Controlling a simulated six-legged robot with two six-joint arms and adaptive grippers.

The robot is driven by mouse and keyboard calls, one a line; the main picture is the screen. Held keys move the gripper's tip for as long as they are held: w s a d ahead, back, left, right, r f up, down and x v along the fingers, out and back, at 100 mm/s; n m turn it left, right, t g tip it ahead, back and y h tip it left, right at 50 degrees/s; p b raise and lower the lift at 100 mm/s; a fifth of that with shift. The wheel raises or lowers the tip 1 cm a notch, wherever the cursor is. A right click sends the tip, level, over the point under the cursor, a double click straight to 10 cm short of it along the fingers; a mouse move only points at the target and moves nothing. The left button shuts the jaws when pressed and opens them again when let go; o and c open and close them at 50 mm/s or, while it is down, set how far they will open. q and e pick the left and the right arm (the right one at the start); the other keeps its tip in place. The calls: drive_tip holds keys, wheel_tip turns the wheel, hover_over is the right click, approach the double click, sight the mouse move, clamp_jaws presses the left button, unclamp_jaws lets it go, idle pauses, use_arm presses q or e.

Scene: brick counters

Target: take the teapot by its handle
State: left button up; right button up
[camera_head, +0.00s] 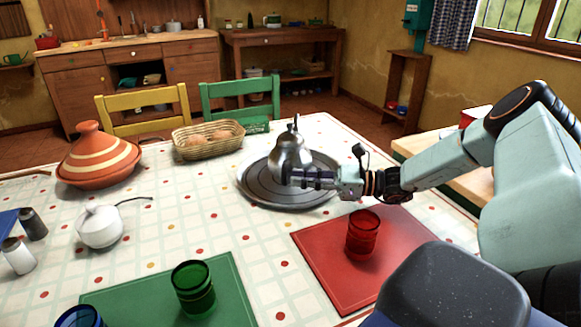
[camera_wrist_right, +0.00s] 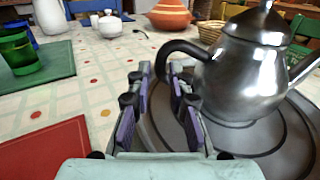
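The shiny metal teapot (camera_head: 291,152) stands upright on a round dark metal tray (camera_head: 255,190) on the table. In the right wrist view the teapot (camera_wrist_right: 243,80) is at the right, with its black curved handle (camera_wrist_right: 182,47) reaching left toward my fingers. My right gripper (camera_head: 292,178) is in front of the teapot in the head view, low over the tray. In the right wrist view my right gripper (camera_wrist_right: 160,74) is open, with a gap between the fingers. The handle's lower part is at the fingertips; I cannot tell whether they touch. My left gripper is not in view.
A red glass (camera_head: 362,234) on a red mat (camera_head: 318,262) stands near my right arm. A bread basket (camera_head: 207,140), a tagine (camera_head: 98,158), a white sugar bowl (camera_head: 99,227) and a green glass (camera_head: 193,288) are farther left. Chairs stand behind the table.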

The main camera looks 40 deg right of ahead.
sight(284, 182)
drive_tip(key=b+x, duration=0.1)
drive_tip(key=x, duration=0.3)
drive_tip(key=shift+w+f+b, duration=0.1)
drive_tip(key=shift+f+b, duration=0.05)
drive_tip(key=shift+b, duration=0.15)
drive_tip(key=shift+w+a, duration=0.15)
drive_tip(key=shift+w, duration=0.15)
drive_tip(key=shift+s+a+r, duration=0.15)
drive_tip(key=shift+r, duration=0.1)
drive_tip(key=shift+f, duration=0.15)
clamp_jaws()
